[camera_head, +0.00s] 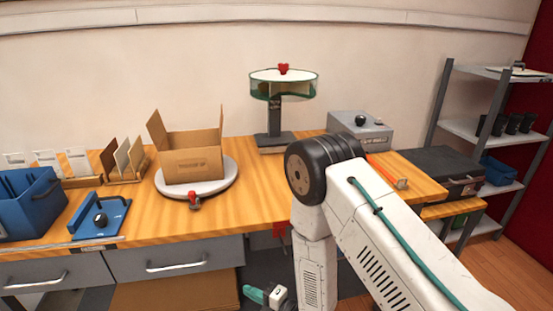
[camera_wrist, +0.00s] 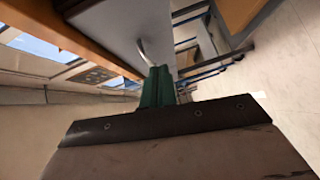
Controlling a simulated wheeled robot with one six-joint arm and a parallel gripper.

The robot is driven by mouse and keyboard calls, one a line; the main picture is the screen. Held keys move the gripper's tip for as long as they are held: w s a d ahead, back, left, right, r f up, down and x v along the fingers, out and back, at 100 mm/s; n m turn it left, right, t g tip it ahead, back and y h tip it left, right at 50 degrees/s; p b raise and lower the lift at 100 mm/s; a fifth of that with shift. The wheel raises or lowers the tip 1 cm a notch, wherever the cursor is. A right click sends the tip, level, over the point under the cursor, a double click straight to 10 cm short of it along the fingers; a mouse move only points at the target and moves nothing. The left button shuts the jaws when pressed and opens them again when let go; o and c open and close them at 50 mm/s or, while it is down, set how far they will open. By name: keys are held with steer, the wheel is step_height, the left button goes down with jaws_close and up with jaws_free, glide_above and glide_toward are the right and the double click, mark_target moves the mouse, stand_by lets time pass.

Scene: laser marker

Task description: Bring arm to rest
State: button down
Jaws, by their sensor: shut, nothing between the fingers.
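My gripper (camera_wrist: 158,72) shows in the wrist view as two dark green fingers pressed together, with nothing between them. In the wrist view they point towards a grey drawer front (camera_wrist: 115,28) with a curved metal handle; I cannot tell the exact gap. In the head view a small teal and white part (camera_head: 256,294), which looks like the end of my arm, shows low in front of the workbench (camera_head: 260,208). My white arm with its black joint is folded in front of the bench's right part and hides some of it.
On the bench stand an open cardboard box (camera_head: 192,163) on a round turntable (camera_head: 226,185), a round glass-sided stand (camera_head: 284,88), a grey device (camera_head: 360,128), a blue bin (camera_head: 28,205) and a blue fixture (camera_head: 98,222). A black case (camera_head: 440,170) and shelves (camera_head: 490,130) stand right.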

step_height(320, 180, down, 7)
steer(key=s+d+m+g+h, duration=0.1)
steer(key=d+m+g+h, duration=0.1)
steer(key=m+h, duration=0.15)
steer(key=d+r+m+g+h, duration=0.2)
steer(key=d+r+m+h, duration=0.3)
steer(key=d, duration=0.3)
steer(key=d+r+m+g+h, duration=0.2)
steer(key=d+r+m+h, duration=0.35)
steer(key=d, duration=0.25)
steer(key=s+d+r+m, duration=0.5)
steer(key=s+r, duration=0.2)
steer(key=r, duration=0.4)
steer(key=s+d+r+m, duration=0.4)
steer(key=s+d+r, duration=0.2)
steer(key=r, duration=0.6)
steer(key=s+d+r+m+g, duration=0.1)
steer(key=s+d+r+m, duration=0.4)
steer(key=s+r, duration=0.4)
step_height(320, 180, up, 3)
steer(key=shift+d+r+m, duration=0.1)
steer(key=shift+d+m, duration=0.2)
steer(key=shift+d, duration=0.05)
